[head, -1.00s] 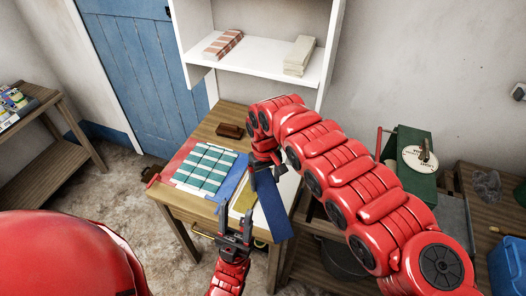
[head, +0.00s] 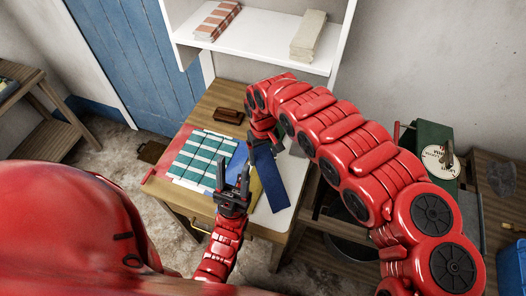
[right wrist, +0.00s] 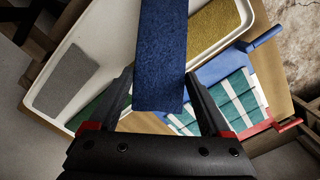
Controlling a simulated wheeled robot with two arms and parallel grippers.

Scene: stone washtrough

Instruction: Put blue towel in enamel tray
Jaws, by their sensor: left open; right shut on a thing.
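The blue towel (head: 268,178) hangs from my right gripper (head: 262,137) over the white enamel tray (head: 283,216). In the right wrist view the towel (right wrist: 162,50) is between the fingers of my right gripper (right wrist: 160,88), which is shut on it. The tray (right wrist: 108,62) lies below and holds a grey cloth (right wrist: 65,88), a yellow cloth (right wrist: 215,27) and a green one, partly hidden by the finger. I cannot tell whether the towel's lower end touches the tray. My left gripper (head: 233,188) is open and empty, near the table's front edge, left of the towel.
Teal-and-white striped cloths (head: 200,158) lie left of the tray, with red and blue handled parts around them. A brown block (head: 230,116) sits at the table's back. A white shelf (head: 260,48) with folded cloths hangs above. A green box (head: 433,150) stands right.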

